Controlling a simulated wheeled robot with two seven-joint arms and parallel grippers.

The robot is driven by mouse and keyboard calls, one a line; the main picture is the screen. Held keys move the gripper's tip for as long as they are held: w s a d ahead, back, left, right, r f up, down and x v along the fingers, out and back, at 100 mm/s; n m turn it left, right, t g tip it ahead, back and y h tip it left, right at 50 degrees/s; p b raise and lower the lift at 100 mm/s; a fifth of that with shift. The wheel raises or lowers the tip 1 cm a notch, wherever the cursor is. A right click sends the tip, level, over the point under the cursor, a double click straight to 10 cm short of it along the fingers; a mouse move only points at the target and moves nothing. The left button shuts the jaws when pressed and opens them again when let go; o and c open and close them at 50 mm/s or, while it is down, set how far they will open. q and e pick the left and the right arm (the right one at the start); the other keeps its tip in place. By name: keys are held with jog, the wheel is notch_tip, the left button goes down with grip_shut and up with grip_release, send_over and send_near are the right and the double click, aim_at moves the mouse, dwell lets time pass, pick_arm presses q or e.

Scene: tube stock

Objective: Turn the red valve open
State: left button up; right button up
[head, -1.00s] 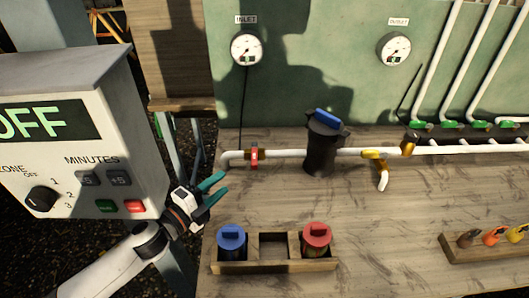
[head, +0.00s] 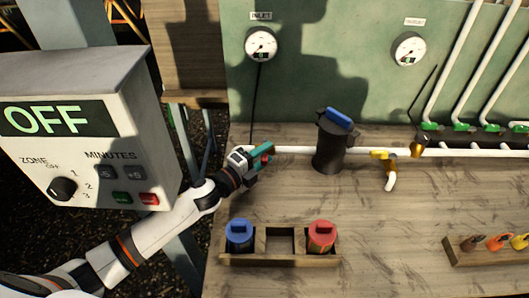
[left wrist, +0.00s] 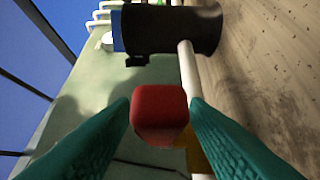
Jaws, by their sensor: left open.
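The red valve handle (left wrist: 158,112) shows end-on as a squarish block between my left gripper's two teal fingers in the left wrist view. In the head view, a small part of the red valve (head: 266,158) shows at the gripper, on the left end of the white pipe (head: 295,150). My left gripper (head: 262,157) is open, with a finger on either side of the handle. Contact with the handle cannot be told. The gripper hides most of the valve and the pipe's left bend in the head view. My right gripper is not in view.
A black filter housing (head: 330,150) with a blue top stands right of the valve. A yellow-handled valve (head: 383,154) is farther right. A wooden holder (head: 268,261) with a blue and a red canister sits in front. The control box (head: 95,120) reads OFF at left.

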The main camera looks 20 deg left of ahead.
pick_arm(q)
jog(key=shift+w+d, duration=0.1)
jog(key=shift+w, duration=0.05)
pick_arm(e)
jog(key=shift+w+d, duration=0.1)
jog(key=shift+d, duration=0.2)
pick_arm(q)
grip_shut()
jog(key=shift+w+d+n+t+y, duration=0.1)
jog(key=shift+d+n+t+y, duration=0.15)
jog(key=shift+n+y, duration=0.25)
jog(key=shift+w+d+n+t+y, duration=0.15)
jog(key=shift+n+t+y, duration=0.15)
jog(key=shift+y, duration=0.4)
jog(key=shift+s, duration=0.1)
grip_release()
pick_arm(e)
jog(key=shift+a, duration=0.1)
